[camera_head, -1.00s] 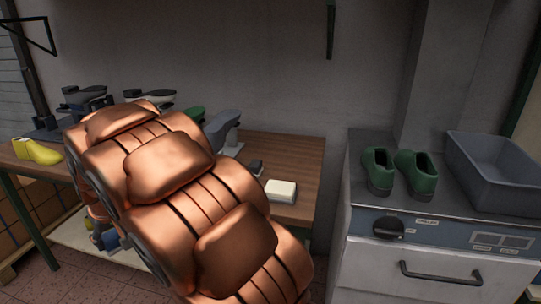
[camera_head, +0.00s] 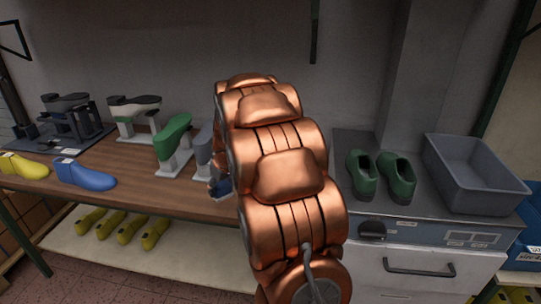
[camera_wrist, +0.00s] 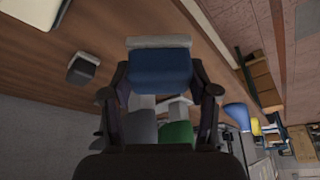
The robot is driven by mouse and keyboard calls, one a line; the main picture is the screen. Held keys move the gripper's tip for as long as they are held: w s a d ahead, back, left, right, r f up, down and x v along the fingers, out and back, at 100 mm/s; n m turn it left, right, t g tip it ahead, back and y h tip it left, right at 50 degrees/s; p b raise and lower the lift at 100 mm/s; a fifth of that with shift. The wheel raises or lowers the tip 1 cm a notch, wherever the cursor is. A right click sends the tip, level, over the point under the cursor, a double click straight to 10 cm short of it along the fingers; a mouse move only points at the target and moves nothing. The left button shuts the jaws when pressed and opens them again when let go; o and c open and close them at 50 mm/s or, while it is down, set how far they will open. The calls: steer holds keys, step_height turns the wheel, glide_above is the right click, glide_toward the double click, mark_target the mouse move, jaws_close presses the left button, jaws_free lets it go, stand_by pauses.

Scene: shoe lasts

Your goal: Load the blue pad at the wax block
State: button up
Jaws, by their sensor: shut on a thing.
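My gripper (camera_wrist: 163,82) is shut on the blue pad (camera_wrist: 160,72), with one dark finger on each side of it. In the wrist view, the pale wax block (camera_wrist: 158,42) lies right against the pad's far edge. They look touching, but I cannot be sure of contact or pressure. In the head view, the blue pad (camera_head: 222,187) shows only as a small patch left of my copper arm. The arm hides most of the gripper and the wax block there.
A green last (camera_head: 173,137) and a grey last (camera_head: 204,145) stand on the wooden bench close to my arm. A blue last (camera_head: 84,175) and yellow last (camera_head: 23,166) lie left. A dark, pale-topped block (camera_wrist: 83,67) sits near the pad. Green shoes (camera_head: 397,177) and a grey bin (camera_head: 475,172) stand right.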

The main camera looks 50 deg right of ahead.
steer(key=s+d+r+p, duration=0.3)
steer(key=s+d+p, duration=0.3)
steer(key=d, duration=0.8)
steer(key=shift+m, duration=0.4)
steer(key=shift+s+f+b, duration=0.15)
steer(key=shift+s+f, duration=0.05)
steer(key=shift+f, duration=0.75)
steer(key=shift+s+f+b, duration=0.15)
steer(key=shift+s+f, duration=0.05)
steer(key=shift+f, duration=0.75)
steer(key=shift+s+f+b, duration=0.15)
steer(key=shift+s+f, duration=0.05)
steer(key=shift+f, duration=0.75)
steer(key=shift+s+f+b, duration=0.1)
steer(key=shift+f+b, duration=0.55)
steer(key=shift+b, duration=0.2)
stand_by(0.3)
step_height(320, 180, up, 7)
steer(key=shift+r, duration=0.15)
stand_by(0.9)
stand_by(0.7)
